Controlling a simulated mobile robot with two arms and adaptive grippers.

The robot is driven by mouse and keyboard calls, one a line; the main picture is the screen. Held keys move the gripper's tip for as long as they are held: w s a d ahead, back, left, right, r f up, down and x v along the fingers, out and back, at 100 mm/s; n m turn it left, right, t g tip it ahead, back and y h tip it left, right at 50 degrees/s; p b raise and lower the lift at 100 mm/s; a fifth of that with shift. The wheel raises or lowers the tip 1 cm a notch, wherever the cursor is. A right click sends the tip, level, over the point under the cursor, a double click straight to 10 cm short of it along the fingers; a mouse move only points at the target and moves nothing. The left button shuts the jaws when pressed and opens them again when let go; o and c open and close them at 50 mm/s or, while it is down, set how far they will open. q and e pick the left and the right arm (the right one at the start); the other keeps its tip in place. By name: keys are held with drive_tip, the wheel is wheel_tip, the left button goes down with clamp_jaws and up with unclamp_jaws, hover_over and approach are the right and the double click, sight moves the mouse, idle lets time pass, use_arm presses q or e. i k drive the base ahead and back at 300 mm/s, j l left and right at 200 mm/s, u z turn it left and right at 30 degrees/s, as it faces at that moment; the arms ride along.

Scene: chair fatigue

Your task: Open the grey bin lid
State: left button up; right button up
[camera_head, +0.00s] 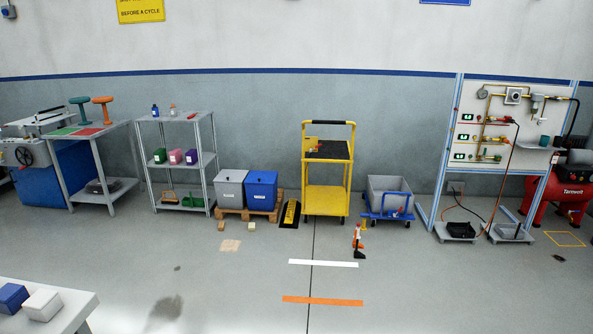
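A grey bin (230,191) with a grey lid stands on a wooden pallet against the far wall, left of centre. Its lid looks shut. A blue bin (261,193) stands right beside it on the same pallet. A small light grey box (43,305) and a small blue box sit on the table at the bottom left; I cannot tell whether they have lids. Neither of my grippers shows in the head view, and the bins are far across the room.
The pallet (272,216) has small wooden blocks before it. A yellow cart (328,200), a blue trolley (372,217) and a shelf rack (211,150) line the wall. A white table (75,310) stands near at lower left. The middle floor is mostly clear, with white and orange strips.

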sight(225, 175)
drive_tip(key=i+u, duration=0.1)
drive_tip(key=i, duration=0.7)
drive_tip(key=i+l, duration=0.2)
drive_tip(key=i, duration=0.65)
drive_tip(key=i+j+u, duration=0.1)
drive_tip(key=i+u, duration=0.3)
drive_tip(key=i, duration=0.55)
drive_tip(key=i+l+u, duration=0.2)
drive_tip(key=i+u, duration=0.2)
drive_tip(key=i, duration=0.5)
